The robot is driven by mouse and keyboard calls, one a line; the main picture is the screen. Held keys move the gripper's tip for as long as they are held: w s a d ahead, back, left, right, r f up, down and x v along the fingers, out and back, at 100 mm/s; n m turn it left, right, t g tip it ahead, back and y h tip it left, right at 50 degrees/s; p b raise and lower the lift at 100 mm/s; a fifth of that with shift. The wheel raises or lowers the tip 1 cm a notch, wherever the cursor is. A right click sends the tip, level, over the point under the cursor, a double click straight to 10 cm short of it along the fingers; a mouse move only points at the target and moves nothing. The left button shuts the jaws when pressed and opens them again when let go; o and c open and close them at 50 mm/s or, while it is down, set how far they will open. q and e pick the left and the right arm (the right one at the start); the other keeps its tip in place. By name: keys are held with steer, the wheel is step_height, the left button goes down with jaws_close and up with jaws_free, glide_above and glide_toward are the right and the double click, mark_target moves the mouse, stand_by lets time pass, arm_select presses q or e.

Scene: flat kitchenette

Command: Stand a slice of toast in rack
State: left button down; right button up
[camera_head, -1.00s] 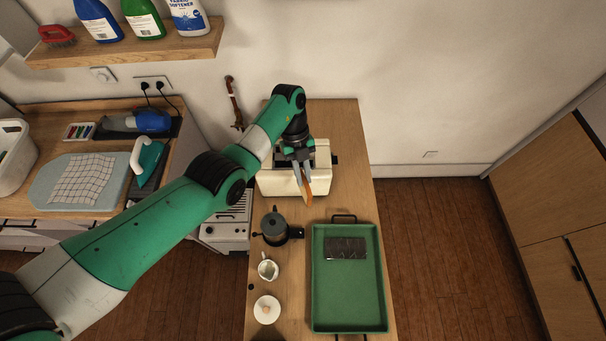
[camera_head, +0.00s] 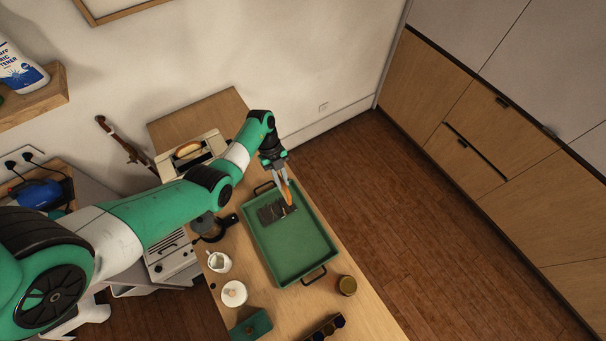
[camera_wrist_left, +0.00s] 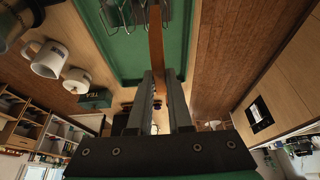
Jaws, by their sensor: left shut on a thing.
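My left gripper (camera_head: 283,178) is shut on a thin brown slice of toast (camera_head: 287,195), held edge-on and pointing down over the far end of the green tray (camera_head: 301,262). The slice also shows in the left wrist view (camera_wrist_left: 156,45), between the fingers (camera_wrist_left: 160,78). The dark toast rack (camera_head: 268,214) is in the tray, just left of and below the slice. Its wire loops show at the top of the left wrist view (camera_wrist_left: 118,14). I cannot tell whether slice and rack touch. My right gripper is not in view.
A cream toaster (camera_head: 165,166) with another slice in its slot stands behind my left arm. The tray's near part is empty.

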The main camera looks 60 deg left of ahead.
mark_target(283, 191)
arm_select(q)
steer(key=shift+s+f, duration=0.1)
steer(key=shift+f, duration=0.15)
step_height(283, 191, down, 4)
steer(key=b, duration=0.5)
steer(key=shift+f, duration=0.15)
steer(key=shift+f+b, duration=1.35)
steer(key=shift+f, duration=0.35)
steer(key=c, duration=0.8)
jaws_free()
steer(key=shift+o, duration=0.2)
steer(key=shift+r, duration=0.1)
step_height(283, 191, up, 8)
steer(key=p, duration=0.9)
